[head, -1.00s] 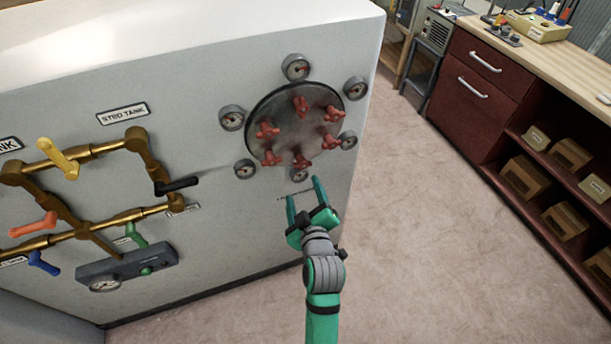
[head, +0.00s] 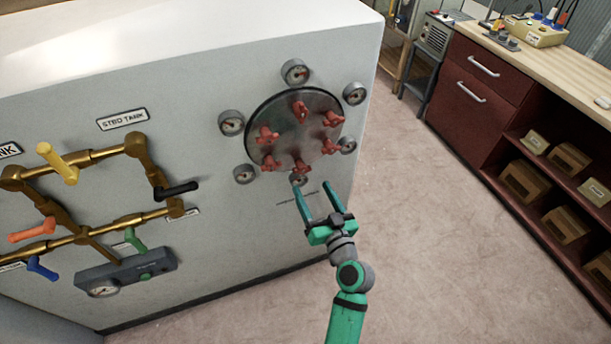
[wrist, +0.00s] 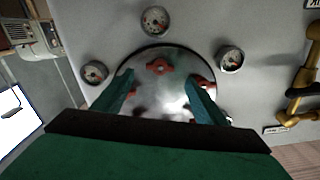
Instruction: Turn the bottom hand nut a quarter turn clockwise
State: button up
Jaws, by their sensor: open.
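A round grey metal cover (head: 293,135) with several red hand nuts is on the pale panel. The bottom hand nut (head: 301,165) is at its lower edge, just above a small gauge. My gripper (head: 312,186) is open and empty, below and slightly right of that nut, its fingers pointing up toward the cover and apart from the nut. In the wrist view the cover (wrist: 170,92) lies ahead of my open fingers. A red nut (wrist: 159,67) shows between the fingertips there; I cannot tell for sure which one. Other nuts are partly hidden by the fingers.
Round gauges (head: 295,72) ring the cover closely. Brass pipes (head: 100,155) with coloured valve handles stick out at left, with a grey gauge box (head: 125,272) below. Open carpet (head: 420,220) lies right, before a dark red cabinet (head: 480,85).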

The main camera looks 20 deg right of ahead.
aim_at(303, 171)
jog(key=w, duration=0.5)
jog(key=shift+w, duration=0.2)
jog(key=shift+w+a, duration=0.2)
jog(key=shift+w, duration=0.4)
jog(key=shift+c, duration=0.6)
jog(key=c, duration=0.9)
